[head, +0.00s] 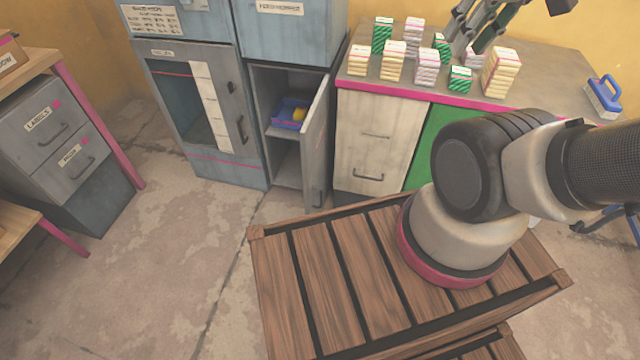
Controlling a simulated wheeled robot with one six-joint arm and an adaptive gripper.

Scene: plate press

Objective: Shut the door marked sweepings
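One cabinet door (316,140) stands open in the head view, left of the counter. It is grey, hinged on the cabinet's right side and swung out toward me, with a handle low on its free edge. No sweepings label can be read on it from here. My gripper (476,30) is at the top edge, above the counter's stacks, well right of the door. It is partly cut off, with green beside its dark fingers; I cannot tell whether it is open or holds anything.
Left of the opening is a shut cabinet with a glazed front (188,105). The counter (560,75) bears several striped stacks and a blue-handled brush (604,95). A labelled drawer unit (55,135) stands at left. The floor (190,230) before the cabinets is clear.

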